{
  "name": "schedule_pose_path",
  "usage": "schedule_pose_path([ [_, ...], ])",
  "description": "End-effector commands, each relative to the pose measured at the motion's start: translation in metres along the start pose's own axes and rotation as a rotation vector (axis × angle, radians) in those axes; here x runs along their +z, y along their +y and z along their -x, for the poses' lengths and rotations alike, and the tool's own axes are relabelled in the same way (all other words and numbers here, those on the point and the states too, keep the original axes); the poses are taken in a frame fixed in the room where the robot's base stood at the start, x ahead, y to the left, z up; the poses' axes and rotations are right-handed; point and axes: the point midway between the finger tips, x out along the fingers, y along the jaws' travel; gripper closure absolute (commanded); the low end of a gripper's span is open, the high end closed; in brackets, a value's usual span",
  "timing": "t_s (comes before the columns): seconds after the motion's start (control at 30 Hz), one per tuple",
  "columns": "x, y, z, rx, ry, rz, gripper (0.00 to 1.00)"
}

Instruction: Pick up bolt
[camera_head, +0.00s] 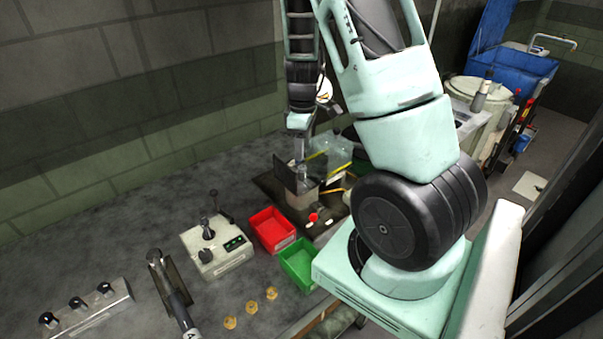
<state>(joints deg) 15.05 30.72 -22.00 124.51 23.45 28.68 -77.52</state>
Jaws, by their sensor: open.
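Three small brass-coloured pieces that look like bolts lie in a slanting row at the front of the grey bench: one at the left (230,322), one in the middle (252,307) and one at the right (271,293). They are apart from each other. My gripper (299,157) points down at the back, over a small dark machine (283,208), well away from the row. It is open. Its fingertips are small and partly lost against the machine, so I cannot tell whether anything is between them.
A red bin (271,230) and a green bin (299,262) stand behind the brass pieces. A control box with a joystick (216,246), a lever (174,297) and a knob panel (86,309) stand to the left. My arm hides the bench's right side.

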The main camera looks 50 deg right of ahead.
Motion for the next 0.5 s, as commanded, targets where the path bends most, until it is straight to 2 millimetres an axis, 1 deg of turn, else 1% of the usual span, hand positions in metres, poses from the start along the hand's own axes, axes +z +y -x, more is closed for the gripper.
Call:
schedule_pose_path([
  [0.27, 0.001, 0.001, -0.018, -0.003, -0.003, -0.002, 0.53],
  [0.5, 0.000, 0.003, -0.049, -0.003, -0.002, -0.002, 0.53],
])
